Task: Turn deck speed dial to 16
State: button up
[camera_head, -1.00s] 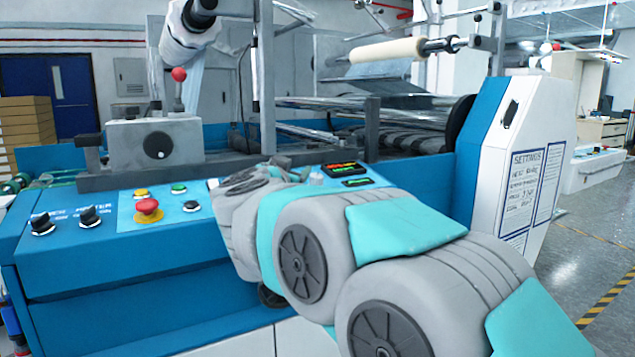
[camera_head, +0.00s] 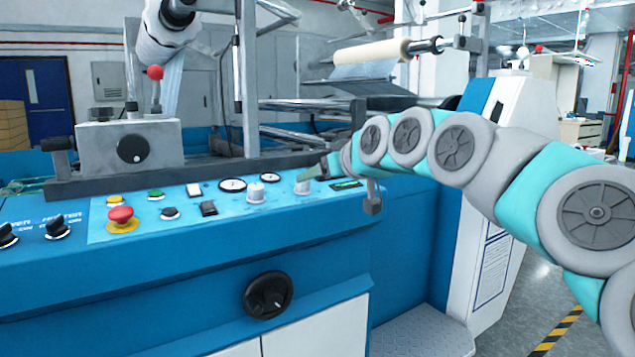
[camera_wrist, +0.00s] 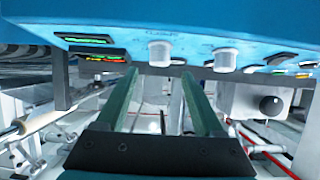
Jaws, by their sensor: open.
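Two white dials stand on the sloped blue control panel (camera_head: 225,240), one left (camera_head: 255,191) and one right (camera_head: 303,185). I cannot read which is the deck speed dial or what either is set to. My gripper (camera_head: 308,173) is at the right dial, its tips partly hidden by the small scale. In the wrist view, which shows the panel inverted, my gripper (camera_wrist: 160,76) is open and empty. One white dial (camera_wrist: 160,52) lies just beyond the gap between the green fingers, apparently not held. The other white dial (camera_wrist: 225,60) is to its right.
Round gauges (camera_head: 232,185) and a lit display (camera_head: 346,185) flank the dials. A red emergency button (camera_head: 121,215) and black knobs (camera_head: 58,227) sit further left. A black handwheel (camera_head: 268,295) is on the front face. Machine rollers rise behind the panel.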

aim_at(303, 186)
jog(key=shift+p+x, duration=0.6)
jog(key=shift+x, duration=3.3)
jog(key=shift+c, duration=0.3)
grip_shut()
